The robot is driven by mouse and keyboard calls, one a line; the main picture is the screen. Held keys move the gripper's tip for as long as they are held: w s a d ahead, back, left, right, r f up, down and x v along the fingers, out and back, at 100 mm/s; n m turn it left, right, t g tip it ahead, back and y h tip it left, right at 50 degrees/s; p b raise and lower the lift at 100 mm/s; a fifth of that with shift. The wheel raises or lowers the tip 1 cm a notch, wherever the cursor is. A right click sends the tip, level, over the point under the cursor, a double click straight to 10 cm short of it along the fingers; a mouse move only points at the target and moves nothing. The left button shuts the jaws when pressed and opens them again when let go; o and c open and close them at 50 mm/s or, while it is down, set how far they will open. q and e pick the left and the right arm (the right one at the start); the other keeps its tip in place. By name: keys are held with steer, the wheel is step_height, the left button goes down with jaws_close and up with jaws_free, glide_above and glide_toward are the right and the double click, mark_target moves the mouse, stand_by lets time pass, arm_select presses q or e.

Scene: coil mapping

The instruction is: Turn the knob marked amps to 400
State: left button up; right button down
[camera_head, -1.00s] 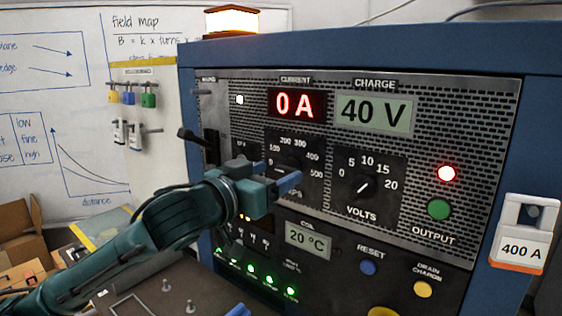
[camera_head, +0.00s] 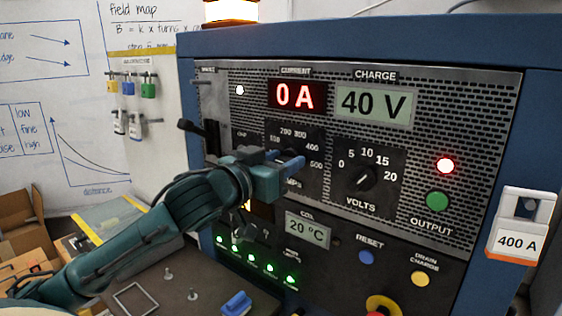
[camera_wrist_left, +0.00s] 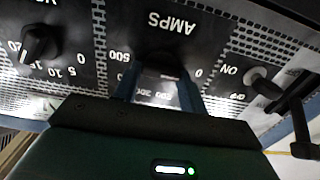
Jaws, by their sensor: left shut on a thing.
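The amps dial (camera_head: 310,136) is on the cabinet's front panel, with marks from 100 to 500 showing around it. My left gripper (camera_head: 284,158) is at this dial, shut on its knob and covering it in the head view. In the left wrist view the panel is upside down, and the fingers (camera_wrist_left: 158,90) stand on both sides of the dark amps knob (camera_wrist_left: 162,62). The knob's pointer is hidden. The current display (camera_head: 297,96) reads 0 A. A card (camera_head: 517,241) on the right reads 400 A. My right gripper is not in view.
The volts knob (camera_head: 363,178) is right of the amps dial. A black lever (camera_head: 192,127) juts out on the left. Below are a blue reset button (camera_head: 366,257) and a yellow drain button (camera_head: 420,279). A small blue object (camera_head: 237,303) lies on the table.

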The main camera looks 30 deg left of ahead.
arm_select(q)
steer(key=shift+c, duration=1.4)
